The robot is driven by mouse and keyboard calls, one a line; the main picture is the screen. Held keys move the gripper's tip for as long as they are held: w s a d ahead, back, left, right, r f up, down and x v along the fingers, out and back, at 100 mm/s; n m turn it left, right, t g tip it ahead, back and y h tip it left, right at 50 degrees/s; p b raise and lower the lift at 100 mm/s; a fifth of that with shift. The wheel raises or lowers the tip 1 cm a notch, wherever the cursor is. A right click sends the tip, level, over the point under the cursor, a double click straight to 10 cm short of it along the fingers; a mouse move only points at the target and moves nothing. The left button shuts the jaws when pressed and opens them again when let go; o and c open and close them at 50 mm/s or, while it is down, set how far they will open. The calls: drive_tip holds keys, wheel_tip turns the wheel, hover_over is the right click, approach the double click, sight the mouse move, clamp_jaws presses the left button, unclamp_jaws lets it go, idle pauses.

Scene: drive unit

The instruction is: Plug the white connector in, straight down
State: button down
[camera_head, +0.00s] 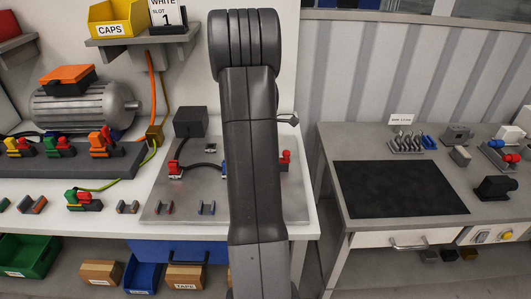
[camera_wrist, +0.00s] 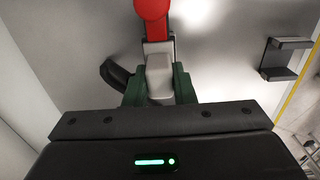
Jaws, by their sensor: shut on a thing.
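In the wrist view the white connector (camera_wrist: 158,68) sits between the two green fingers of my gripper (camera_wrist: 159,82), which is shut on it. A red part (camera_wrist: 152,8) stands just beyond the connector at the top edge of that view. A dark curved piece, perhaps a cable, lies left of the fingers. The connector's lower end and any socket under it are hidden, so I cannot tell whether it is seated. In the head view my arm covers my gripper and the connector. The grey plate (camera_head: 240,213) on the bench shows on both sides of the arm.
A black box (camera_head: 190,122) and a red connector (camera_head: 175,168) stand on the plate, joined by a cable. Another red part (camera_head: 285,157) is right of the arm. Small empty brackets (camera_head: 207,208) are at the plate's front. A side table with a black mat (camera_head: 400,189) stands right.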

drive_tip(key=shift+f, duration=0.1)
drive_tip(key=c, duration=1.1)
unclamp_jaws()
wheel_tip(320, 180, up, 19)
drive_tip(key=p, duration=0.3)
drive_tip(key=shift+f, duration=0.1)
drive_tip(key=shift+f, duration=0.15)
